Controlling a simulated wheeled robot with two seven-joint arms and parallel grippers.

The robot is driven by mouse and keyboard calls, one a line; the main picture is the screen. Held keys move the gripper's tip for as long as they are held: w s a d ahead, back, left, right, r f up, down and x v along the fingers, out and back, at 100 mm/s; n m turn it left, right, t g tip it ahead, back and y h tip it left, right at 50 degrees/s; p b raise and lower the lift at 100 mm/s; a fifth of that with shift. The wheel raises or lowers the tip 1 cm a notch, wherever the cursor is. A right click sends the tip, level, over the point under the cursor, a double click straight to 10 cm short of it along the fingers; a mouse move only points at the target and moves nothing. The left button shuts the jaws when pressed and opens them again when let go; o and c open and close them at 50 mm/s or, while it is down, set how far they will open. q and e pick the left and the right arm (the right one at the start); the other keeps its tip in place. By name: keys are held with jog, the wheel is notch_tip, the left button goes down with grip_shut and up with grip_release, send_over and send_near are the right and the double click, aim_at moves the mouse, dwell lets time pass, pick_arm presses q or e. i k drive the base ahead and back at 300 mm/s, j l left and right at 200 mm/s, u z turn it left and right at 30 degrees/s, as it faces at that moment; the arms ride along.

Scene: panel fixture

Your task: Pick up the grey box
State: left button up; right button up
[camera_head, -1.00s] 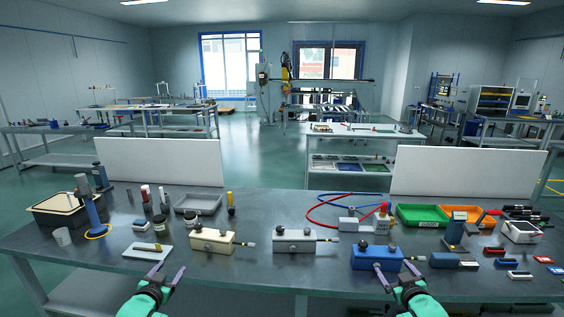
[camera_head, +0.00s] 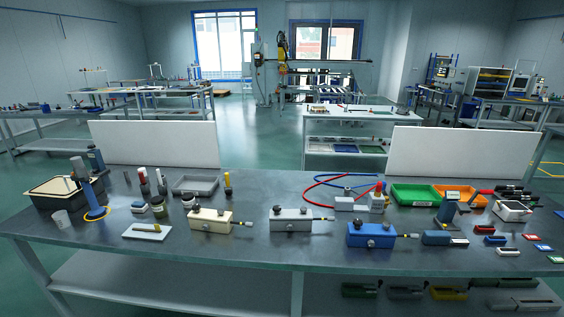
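The grey box (camera_head: 291,220) sits on the near part of the metal workbench (camera_head: 240,252), close to the middle of the view. It has dark round knobs on its top and front, and a thin stem points right from its side. A similar cream box (camera_head: 209,221) stands to its left and a similar blue box (camera_head: 371,236) to its right. All three are apart from each other. Neither of my grippers shows in the view.
A white plate (camera_head: 147,231) lies left of the cream box. A grey tray (camera_head: 195,185), a green tray (camera_head: 412,195) and an orange tray (camera_head: 460,196) stand farther back. White panels rise at the back edge. Bare bench surrounds the grey box.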

aim_at(301, 223)
jog(key=i+j+z, duration=0.1)
jog(key=j, duration=0.25)
jog(key=i+j+z, duration=0.1)
jog(key=i+j, duration=0.15)
jog(key=i+j+z, duration=0.1)
jog(key=j, duration=0.35)
jog(key=i+j, duration=0.25)
jog(key=i+j+z, duration=0.15)
jog(key=j, duration=0.3)
